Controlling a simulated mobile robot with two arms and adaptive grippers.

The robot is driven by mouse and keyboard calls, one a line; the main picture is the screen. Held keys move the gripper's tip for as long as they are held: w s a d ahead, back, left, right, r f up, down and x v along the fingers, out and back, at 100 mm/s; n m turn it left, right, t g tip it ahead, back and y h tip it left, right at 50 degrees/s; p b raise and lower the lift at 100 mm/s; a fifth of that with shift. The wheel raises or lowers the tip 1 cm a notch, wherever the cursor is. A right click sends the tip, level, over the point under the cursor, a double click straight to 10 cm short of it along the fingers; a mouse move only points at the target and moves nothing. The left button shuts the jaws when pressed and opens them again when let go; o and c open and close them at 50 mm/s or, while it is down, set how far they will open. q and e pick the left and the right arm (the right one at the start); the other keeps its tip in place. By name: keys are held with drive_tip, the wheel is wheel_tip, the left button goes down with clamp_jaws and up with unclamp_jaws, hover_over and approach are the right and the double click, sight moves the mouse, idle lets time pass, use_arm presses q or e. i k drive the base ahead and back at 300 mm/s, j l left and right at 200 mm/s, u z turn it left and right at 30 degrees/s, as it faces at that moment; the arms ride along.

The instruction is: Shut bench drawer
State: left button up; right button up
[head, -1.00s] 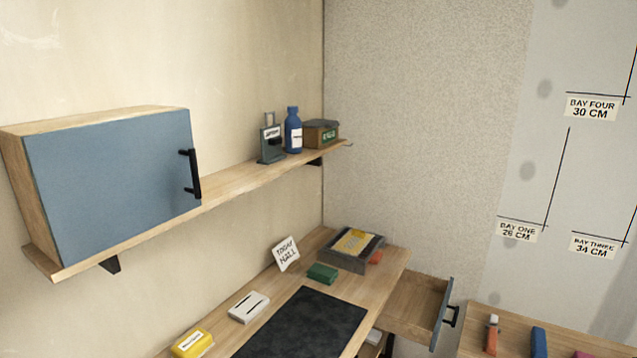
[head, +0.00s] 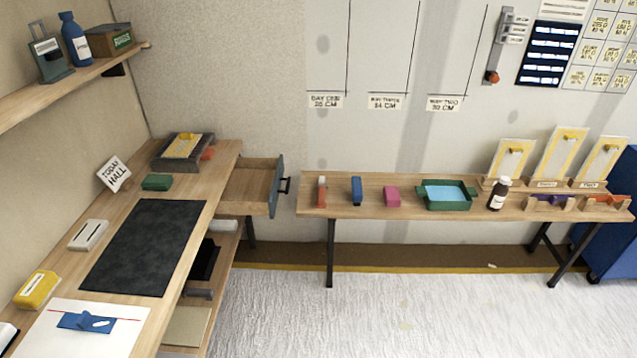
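The bench drawer (head: 248,187) is pulled out from the right side of the wooden workbench (head: 222,160), near its far end. Its inside looks empty. The drawer has a blue-grey front (head: 276,188) with a black handle (head: 285,185) facing right. Neither of my grippers shows in the head view.
A second table (head: 450,208) along the back wall holds several tools and a green tray (head: 446,196); a narrow gap separates it from the drawer handle. A dark mat (head: 143,247) lies on the workbench. The floor (head: 400,315) in front is clear.

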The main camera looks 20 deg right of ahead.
sight(253, 186)
drive_tip(key=k+l+z, duration=0.25)
drive_tip(key=l, duration=0.15)
drive_tip(key=i+l+u, duration=0.35)
drive_tip(key=i+l, duration=0.2)
drive_tip(key=i, duration=0.25)
drive_tip(key=i+l+u, duration=0.3)
drive_tip(key=i+l, duration=0.4)
